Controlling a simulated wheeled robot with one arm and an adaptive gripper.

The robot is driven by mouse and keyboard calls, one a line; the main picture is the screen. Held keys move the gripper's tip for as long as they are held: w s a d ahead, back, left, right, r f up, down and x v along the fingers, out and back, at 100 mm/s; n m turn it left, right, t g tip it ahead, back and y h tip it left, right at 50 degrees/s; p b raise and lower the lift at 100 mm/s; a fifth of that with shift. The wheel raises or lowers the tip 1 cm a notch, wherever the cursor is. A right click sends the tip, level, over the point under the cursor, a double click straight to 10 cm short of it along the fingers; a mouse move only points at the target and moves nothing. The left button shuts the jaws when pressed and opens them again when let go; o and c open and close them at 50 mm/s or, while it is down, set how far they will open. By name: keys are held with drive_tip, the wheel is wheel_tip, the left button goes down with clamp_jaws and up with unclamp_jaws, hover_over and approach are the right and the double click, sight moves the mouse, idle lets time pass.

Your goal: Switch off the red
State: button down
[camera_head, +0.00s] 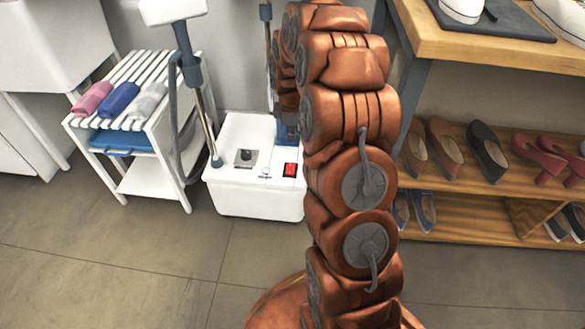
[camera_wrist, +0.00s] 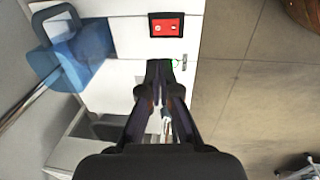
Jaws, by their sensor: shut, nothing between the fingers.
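The red rocker switch (camera_head: 290,170) sits in a black frame on top of a white floor unit (camera_head: 255,205), to the right of a dark knob (camera_head: 244,158). In the wrist view the red switch (camera_wrist: 166,26) is at the top centre, just beyond my fingertips. My gripper (camera_wrist: 160,68) is shut and empty, its fingertips over the white panel. I cannot tell whether they touch it. A small green light (camera_wrist: 174,63) shows beside the fingertips.
A blue-grey fitting with a pole (camera_wrist: 75,50) stands left of the fingers in the wrist view. A white slatted rack (camera_head: 150,120) with rolled towels is left of the unit. A wooden shoe shelf (camera_head: 480,185) is at the right. The floor in front is clear.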

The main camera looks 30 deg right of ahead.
sight(291, 168)
drive_tip(key=shift+d+f, duration=0.1)
drive_tip(key=shift+f, duration=0.1)
drive_tip(key=f+b, duration=0.1)
drive_tip(key=f, duration=0.3)
drive_tip(key=w+f+b, duration=0.1)
drive_tip(key=f+b, duration=0.1)
drive_tip(key=f, duration=0.3)
drive_tip(key=d+f+b, duration=0.1)
drive_tip(key=f+b, duration=0.1)
drive_tip(key=f, duration=0.2)
drive_tip(key=shift+w+f, duration=0.2)
drive_tip(key=shift+f, duration=0.15)
drive_tip(key=shift+w+f+y+p, duration=0.15)
drive_tip(key=shift+y+p, duration=0.15)
drive_tip(key=shift+p, duration=0.65)
drive_tip(key=shift+f+b, duration=0.1)
drive_tip(key=shift+b, duration=0.2)
drive_tip(key=shift+s+a+r+p, duration=0.2)
drive_tip(key=shift+s+a+p, duration=0.25)
drive_tip(key=shift+s, duration=0.2)
